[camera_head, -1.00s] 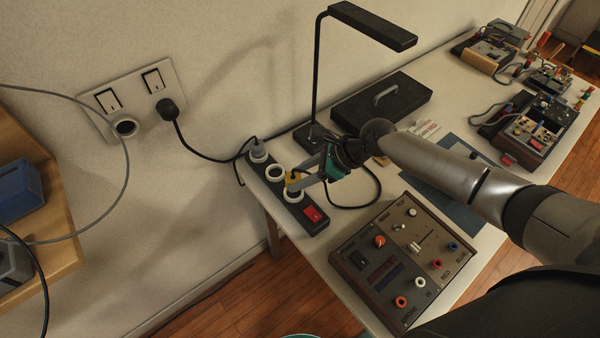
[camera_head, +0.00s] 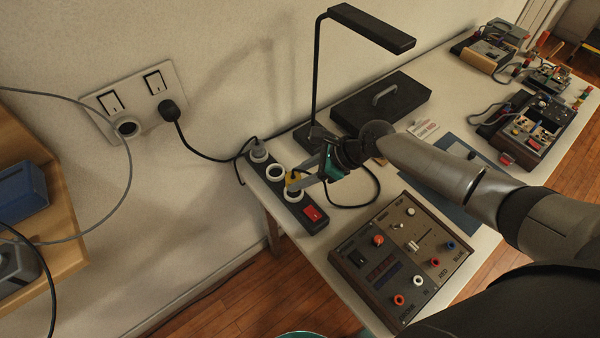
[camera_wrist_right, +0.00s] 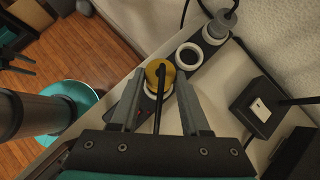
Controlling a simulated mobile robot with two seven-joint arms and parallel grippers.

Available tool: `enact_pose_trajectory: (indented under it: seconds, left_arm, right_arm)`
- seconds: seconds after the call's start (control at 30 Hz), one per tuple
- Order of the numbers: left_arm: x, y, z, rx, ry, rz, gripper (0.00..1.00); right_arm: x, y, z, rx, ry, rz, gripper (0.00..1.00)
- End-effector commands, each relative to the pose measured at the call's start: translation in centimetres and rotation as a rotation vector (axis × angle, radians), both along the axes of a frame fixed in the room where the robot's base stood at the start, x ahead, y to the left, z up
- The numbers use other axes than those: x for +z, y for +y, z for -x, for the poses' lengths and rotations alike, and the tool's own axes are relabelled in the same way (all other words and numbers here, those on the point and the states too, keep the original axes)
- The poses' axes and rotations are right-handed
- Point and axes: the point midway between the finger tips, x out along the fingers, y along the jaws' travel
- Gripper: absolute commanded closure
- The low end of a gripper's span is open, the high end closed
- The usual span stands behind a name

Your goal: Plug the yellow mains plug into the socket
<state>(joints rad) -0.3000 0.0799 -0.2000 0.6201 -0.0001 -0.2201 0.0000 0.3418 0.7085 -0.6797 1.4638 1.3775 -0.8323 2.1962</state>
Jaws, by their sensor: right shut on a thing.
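The black power strip (camera_head: 321,225) lies at the table's left end with a row of white-ringed sockets and a red switch. My right gripper (camera_head: 300,184) is shut on the yellow plug (camera_head: 291,179) at the nearest socket (camera_head: 292,196), beside the red switch. In the right wrist view the yellow plug (camera_wrist_right: 158,71) sits between the fingertips, its dark cable running back toward the palm. It overlaps that socket's white ring and hides its middle. I cannot tell whether the plug is seated or just above. My left gripper is not in view.
A grey plug (camera_head: 258,151) fills the strip's far socket; the middle socket (camera_head: 275,173) is empty. A black lamp (camera_head: 315,90) and a flat black case (camera_head: 382,103) stand behind. A control box (camera_head: 400,260) is in front. A wall outlet (camera_head: 126,127) is at left.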

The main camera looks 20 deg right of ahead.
Motion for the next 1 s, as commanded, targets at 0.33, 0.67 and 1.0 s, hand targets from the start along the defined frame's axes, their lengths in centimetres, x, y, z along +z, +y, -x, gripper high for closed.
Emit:
enact_pose_trajectory:
  seconds: [0.33, 0.67, 1.0]
  left_arm:
    - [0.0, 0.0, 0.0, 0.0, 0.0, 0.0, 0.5]
    - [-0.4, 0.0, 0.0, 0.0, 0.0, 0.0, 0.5]
    - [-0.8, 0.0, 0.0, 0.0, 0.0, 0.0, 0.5]
  right_arm:
    - [0.0, 0.0, 0.0, -0.001, -0.001, 0.0, 1.0]
    - [-0.7, 0.0, 0.0, -0.001, 0.0, 0.0, 1.0]
    - [-1.6, 0.0, 0.0, -0.001, -0.001, -0.001, 1.0]
